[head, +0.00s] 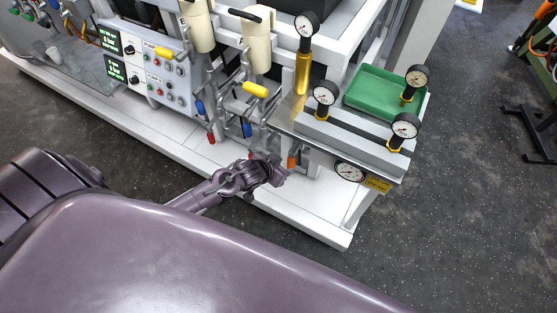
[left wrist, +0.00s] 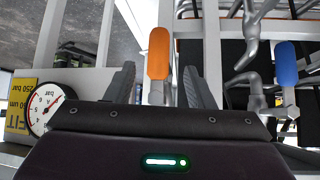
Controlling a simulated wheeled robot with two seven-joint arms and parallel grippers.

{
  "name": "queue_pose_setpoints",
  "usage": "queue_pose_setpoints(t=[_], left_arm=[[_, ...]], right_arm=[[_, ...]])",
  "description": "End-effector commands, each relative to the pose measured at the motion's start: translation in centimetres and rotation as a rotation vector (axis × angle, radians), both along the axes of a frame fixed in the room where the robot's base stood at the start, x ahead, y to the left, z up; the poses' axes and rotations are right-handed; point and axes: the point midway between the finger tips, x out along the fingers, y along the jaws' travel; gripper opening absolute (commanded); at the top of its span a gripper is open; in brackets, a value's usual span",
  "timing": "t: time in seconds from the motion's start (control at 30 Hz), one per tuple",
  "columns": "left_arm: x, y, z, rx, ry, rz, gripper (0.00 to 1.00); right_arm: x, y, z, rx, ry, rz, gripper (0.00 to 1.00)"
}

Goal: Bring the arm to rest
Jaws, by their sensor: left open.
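My left arm reaches in from the left in the head view, over the white base of a process rig. My left gripper (head: 280,171) is at the rig's front, beside an orange-handled lever (head: 291,161). In the left wrist view the two dark fingers of the gripper (left wrist: 161,88) are spread apart. The orange handle (left wrist: 159,53) appears between them, its stem running down towards the gripper body. I cannot tell whether the fingers touch it. No object is seen gripped. My right gripper is not in view.
A pressure gauge (head: 350,172) with a yellow label is right of the gripper. Blue-handled (head: 247,129) and red-handled (head: 211,138) levers are left of it. A green tray (head: 374,92) and gauges sit on the rig's right shelf. Dark floor (head: 455,220) is open on the right.

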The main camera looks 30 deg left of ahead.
Motion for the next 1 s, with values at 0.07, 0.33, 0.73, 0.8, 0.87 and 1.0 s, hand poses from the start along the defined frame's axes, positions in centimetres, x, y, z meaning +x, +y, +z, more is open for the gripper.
queue_pose_setpoints(t=[0.07,0.33,0.73,0.8,0.87,1.0], left_arm=[[-0.7,0.2,0.7,0.001,0.001,-0.001,0.49],[-1.4,0.3,1.4,0.001,0.001,-0.001,0.49],[-1.4,0.3,1.4,0.001,0.000,-0.001,0.49],[-1.5,0.4,1.2,0.001,0.003,0.001,0.49],[-1.8,0.6,0.4,0.005,0.015,0.006,0.49],[-4.4,2.1,-4.7,0.031,0.094,0.036,0.49]], right_arm=[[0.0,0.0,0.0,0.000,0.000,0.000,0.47],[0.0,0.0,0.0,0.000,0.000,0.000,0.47],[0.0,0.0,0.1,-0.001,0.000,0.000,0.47],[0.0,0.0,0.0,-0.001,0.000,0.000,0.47],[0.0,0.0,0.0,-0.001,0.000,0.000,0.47],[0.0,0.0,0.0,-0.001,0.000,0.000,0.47]])
